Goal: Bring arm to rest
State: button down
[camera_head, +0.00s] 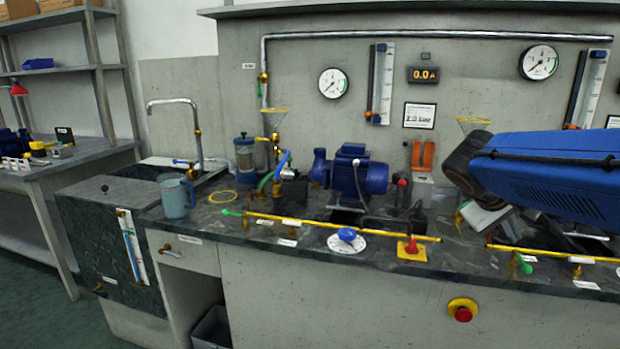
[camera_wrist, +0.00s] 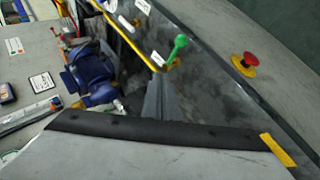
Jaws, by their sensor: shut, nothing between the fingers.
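My arm (camera_head: 550,180) with its blue casing reaches in from the right edge in the head view, above the right part of the bench. Its dark wrist end points down and left. In the wrist view my gripper (camera_wrist: 158,85) shows as grey fingers closed together, with nothing between them. It hangs over the dark bench top, close to a green-handled valve (camera_wrist: 178,46) on the yellow pipe. I cannot tell from the pictures how high the fingertips are above the bench. In the head view the arm hides part of the bench behind it.
A blue pump (camera_head: 350,170) stands mid-bench, left of my arm. A blue jug (camera_head: 175,196) stands by the sink. A red emergency button (camera_head: 463,311) is on the bench front.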

jog(key=s+a+f+y, duration=0.4)
jog(key=s+a+f, duration=0.3)
jog(key=s, duration=0.2)
jog(key=s+a+f+m+t+y, duration=0.1)
jog(key=s+a+f+y, duration=0.3)
jog(key=s+a+f, duration=0.3)
jog(key=s+a, duration=0.1)
jog(key=s, duration=0.2)
jog(key=shift+f, duration=0.25)
